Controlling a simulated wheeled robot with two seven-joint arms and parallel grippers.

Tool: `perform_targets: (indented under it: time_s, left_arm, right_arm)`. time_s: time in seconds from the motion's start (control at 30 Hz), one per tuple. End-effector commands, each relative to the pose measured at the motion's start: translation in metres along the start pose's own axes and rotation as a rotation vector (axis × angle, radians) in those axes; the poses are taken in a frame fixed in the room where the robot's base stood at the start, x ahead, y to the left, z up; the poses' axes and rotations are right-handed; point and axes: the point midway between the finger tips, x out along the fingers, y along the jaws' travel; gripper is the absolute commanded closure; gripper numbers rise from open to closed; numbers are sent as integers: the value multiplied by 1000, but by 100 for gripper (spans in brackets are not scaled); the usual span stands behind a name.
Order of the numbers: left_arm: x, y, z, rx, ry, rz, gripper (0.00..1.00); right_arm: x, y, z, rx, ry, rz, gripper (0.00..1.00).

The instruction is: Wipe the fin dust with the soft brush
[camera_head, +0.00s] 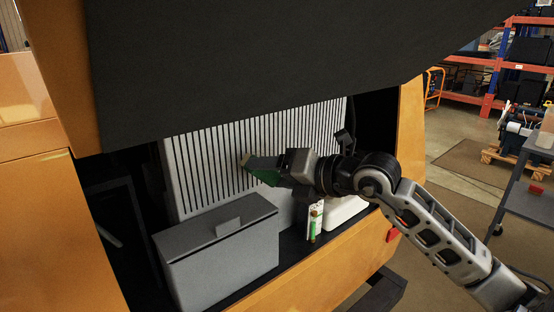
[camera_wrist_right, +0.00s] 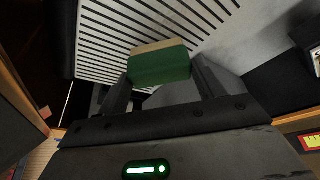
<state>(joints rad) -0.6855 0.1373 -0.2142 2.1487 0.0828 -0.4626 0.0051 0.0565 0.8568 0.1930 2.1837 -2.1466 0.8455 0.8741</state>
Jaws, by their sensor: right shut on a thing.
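The soft brush (camera_wrist_right: 160,66) has a green body and a pale tan bristle edge. In the right wrist view it sits between the two fingers of my right gripper (camera_wrist_right: 158,88), which is shut on it. In the head view my right gripper (camera_head: 268,170) reaches left across the slotted fin panel (camera_head: 205,160), and the brush's tan edge (camera_head: 246,160) is at the fins. I cannot tell whether the bristles touch them. The fin panel (camera_wrist_right: 110,38) also shows behind the brush in the wrist view. No dust can be made out. My left gripper is not in view.
A grey lidded box (camera_head: 218,262) stands in front of the fins at the lower left. A white and green can (camera_head: 315,222) stands below my right wrist, beside a white object (camera_head: 345,212). A dark raised cover (camera_head: 260,60) hangs above, and orange walls (camera_head: 410,130) flank the opening.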

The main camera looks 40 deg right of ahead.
Motion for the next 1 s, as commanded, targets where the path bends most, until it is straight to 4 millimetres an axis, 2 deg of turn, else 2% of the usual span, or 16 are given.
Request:
perform_targets:
  time_s: [1.0]
  left_arm:
    - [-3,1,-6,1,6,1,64]
  right_arm:
    - [13,0,6,1,-1,1,51]
